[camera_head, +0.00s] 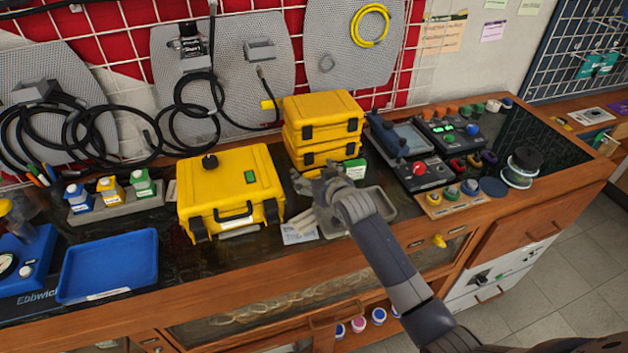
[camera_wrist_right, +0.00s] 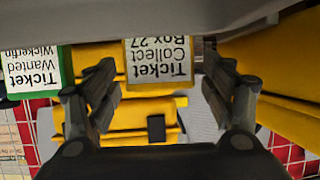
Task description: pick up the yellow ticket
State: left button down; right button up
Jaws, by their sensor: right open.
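The yellow ticket (camera_wrist_right: 158,62) shows in the right wrist view as a white card with a yellow border, reading "Ticket Collect Box 27" upside down. It lies between the two open fingers of my right gripper (camera_wrist_right: 157,80), with gaps on both sides. In the head view my right gripper (camera_head: 318,182) is in front of the stacked yellow cases, and I cannot make out the yellow ticket there. A green-bordered ticket (camera_wrist_right: 35,75), "Ticket Wanted", is left of the fingers in the wrist view. My left gripper is not in view.
A large yellow case (camera_head: 228,185) stands left of my right gripper, and stacked yellow cases (camera_head: 322,108) are behind it. A grey tray (camera_head: 382,203) lies beneath the arm. Control boxes (camera_head: 418,170) stand to the right. A blue tray (camera_head: 108,264) lies at left.

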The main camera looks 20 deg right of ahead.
jog(key=c, duration=1.1)
